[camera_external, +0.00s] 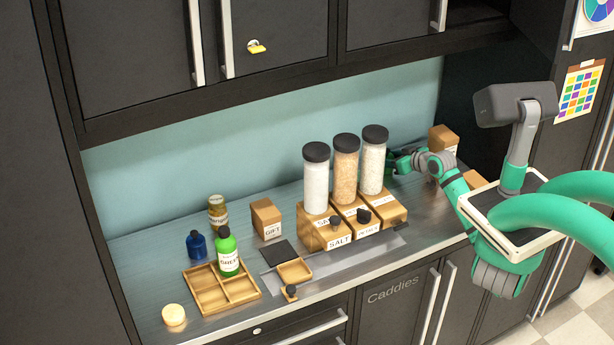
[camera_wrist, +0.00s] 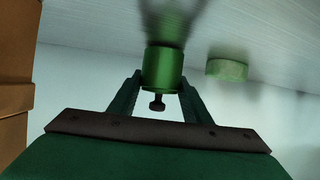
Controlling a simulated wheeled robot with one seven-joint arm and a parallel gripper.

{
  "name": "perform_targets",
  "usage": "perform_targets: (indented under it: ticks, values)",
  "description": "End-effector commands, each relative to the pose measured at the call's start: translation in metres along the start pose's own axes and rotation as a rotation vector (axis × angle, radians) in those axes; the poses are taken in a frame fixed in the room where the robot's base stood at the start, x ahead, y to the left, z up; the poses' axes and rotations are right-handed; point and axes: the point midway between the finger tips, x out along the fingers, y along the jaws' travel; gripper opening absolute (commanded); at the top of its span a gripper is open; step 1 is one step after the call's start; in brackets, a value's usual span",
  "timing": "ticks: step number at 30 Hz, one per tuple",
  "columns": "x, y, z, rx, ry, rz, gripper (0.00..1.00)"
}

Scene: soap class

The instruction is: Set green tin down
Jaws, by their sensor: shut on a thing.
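The green tin (camera_wrist: 163,70) is a small metallic green cylinder with a dark knob at one end. In the wrist view it sits between the two fingers of my gripper (camera_wrist: 157,92), which is shut on it. A green reflection shows on the counter directly beyond the tin, so they are close; I cannot tell whether they touch. In the external view my gripper (camera_external: 392,162) is low behind the right end of the jar row, near the back wall. The tin cannot be made out there.
A second short green cylinder (camera_wrist: 227,69) stands apart, right of the held tin. Tall jars (camera_external: 374,165) on wooden stands (camera_external: 384,208) are close left of my gripper; a cardboard box (camera_external: 442,139) is to its right. A wooden divided tray (camera_external: 207,292) is far left.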

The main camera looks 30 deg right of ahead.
Motion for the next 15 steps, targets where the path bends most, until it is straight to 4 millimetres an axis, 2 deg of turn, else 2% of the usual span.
perform_targets:
  ticks: [10, 11, 12, 13, 15]
  values:
    - [0.001, -0.0001, 0.0017, 0.0, 0.002, 0.0, 0.16]
    - [0.0014, -0.0002, 0.0025, 0.0, 0.001, 0.0, 0.46]
    - [0.0012, -0.0001, 0.0021, -0.001, 0.001, 0.0, 0.56]
    - [0.0012, 0.0, 0.0021, -0.001, 0.001, 0.0, 0.63]
    - [0.0011, 0.0, 0.002, -0.001, 0.001, 0.0, 0.63]
